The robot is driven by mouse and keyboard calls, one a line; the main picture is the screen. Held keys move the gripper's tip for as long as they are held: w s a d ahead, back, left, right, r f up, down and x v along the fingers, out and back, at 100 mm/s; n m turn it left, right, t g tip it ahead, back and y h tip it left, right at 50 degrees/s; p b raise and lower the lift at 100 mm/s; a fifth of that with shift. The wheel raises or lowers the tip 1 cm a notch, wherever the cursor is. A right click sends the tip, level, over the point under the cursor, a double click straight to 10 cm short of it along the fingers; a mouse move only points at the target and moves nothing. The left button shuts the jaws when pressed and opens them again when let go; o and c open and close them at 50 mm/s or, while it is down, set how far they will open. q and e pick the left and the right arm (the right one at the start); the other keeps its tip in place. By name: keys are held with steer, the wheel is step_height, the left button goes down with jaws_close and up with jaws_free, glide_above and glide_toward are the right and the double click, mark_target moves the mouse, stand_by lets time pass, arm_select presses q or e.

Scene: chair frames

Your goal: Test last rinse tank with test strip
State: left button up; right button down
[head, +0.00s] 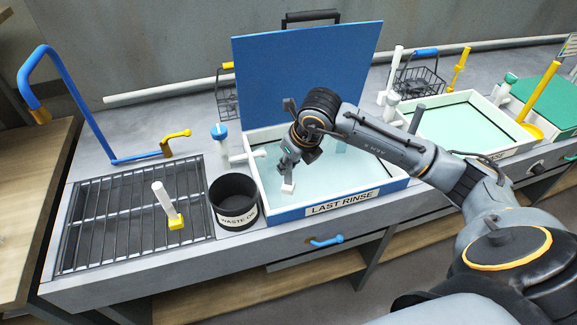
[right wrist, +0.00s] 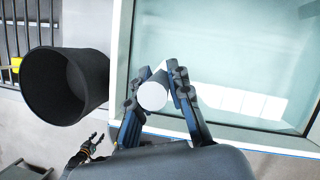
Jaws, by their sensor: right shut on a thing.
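The last rinse tank (head: 388,190) is a blue-fronted basin with a white rim, pale liquid and a "LAST RINSE" label. My right gripper (head: 287,174) is over its front left part, pointing down. It is shut on a small white piece (head: 287,188), which shows a round white end in the right wrist view (right wrist: 153,96). I cannot tell whether this is the test strip or whether it touches the liquid. My left gripper (right wrist: 92,146) seems to show small at the bottom left of the right wrist view, its jaws unclear.
A blue panel (head: 305,75) stands upright behind the tank. A black waste bin (head: 233,213) stands left of it. A white stick with a yellow base (head: 165,203) is on the drain rack (head: 105,225). A second basin (head: 470,120) is at right.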

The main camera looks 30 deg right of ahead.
steer(key=shift+r+p, duration=2.6)
steer(key=shift+r, duration=2.15)
